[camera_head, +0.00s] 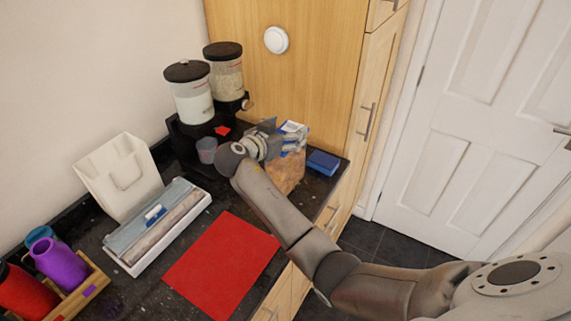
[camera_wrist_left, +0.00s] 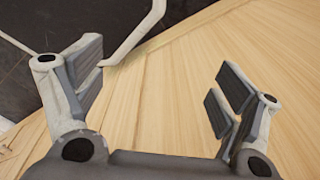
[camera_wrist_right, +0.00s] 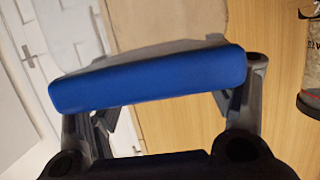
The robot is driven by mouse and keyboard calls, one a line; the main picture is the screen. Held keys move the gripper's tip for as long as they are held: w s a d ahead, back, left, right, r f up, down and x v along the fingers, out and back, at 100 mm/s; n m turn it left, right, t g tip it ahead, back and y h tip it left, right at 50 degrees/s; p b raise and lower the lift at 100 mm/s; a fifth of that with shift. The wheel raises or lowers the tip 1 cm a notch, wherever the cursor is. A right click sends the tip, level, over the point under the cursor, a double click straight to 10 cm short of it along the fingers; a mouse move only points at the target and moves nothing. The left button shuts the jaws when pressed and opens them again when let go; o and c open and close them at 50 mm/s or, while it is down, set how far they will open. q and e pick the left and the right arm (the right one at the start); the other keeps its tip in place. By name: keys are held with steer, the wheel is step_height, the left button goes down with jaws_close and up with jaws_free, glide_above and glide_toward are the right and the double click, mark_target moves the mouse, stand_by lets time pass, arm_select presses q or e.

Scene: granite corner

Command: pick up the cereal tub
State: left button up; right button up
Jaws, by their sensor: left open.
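What looks like the cereal tub (camera_head: 285,172) stands on the counter near its right end, with brown contents and a white and blue top. My right gripper (camera_head: 266,133) is at its upper left side and partly covers it in the head view. In the right wrist view a blue lid-like edge (camera_wrist_right: 150,82) fills the space across the widely spaced fingers and hides part of them. Whether the fingers press on it cannot be seen. My left gripper (camera_wrist_left: 160,85) is open and empty in front of a pale wooden surface; it is outside the head view.
Two black-lidded dispensers (camera_head: 193,98) stand behind the gripper, with a small grey cup (camera_head: 206,150) before them. A blue box (camera_head: 323,162) lies right of the tub. A red mat (camera_head: 222,265), a white tray (camera_head: 195,217) and a bottle rack (camera_head: 92,285) occupy the left.

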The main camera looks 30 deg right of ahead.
steer(key=c, duration=1.2)
steer(key=shift+c, duration=0.6)
steer(key=shift+r, duration=0.15)
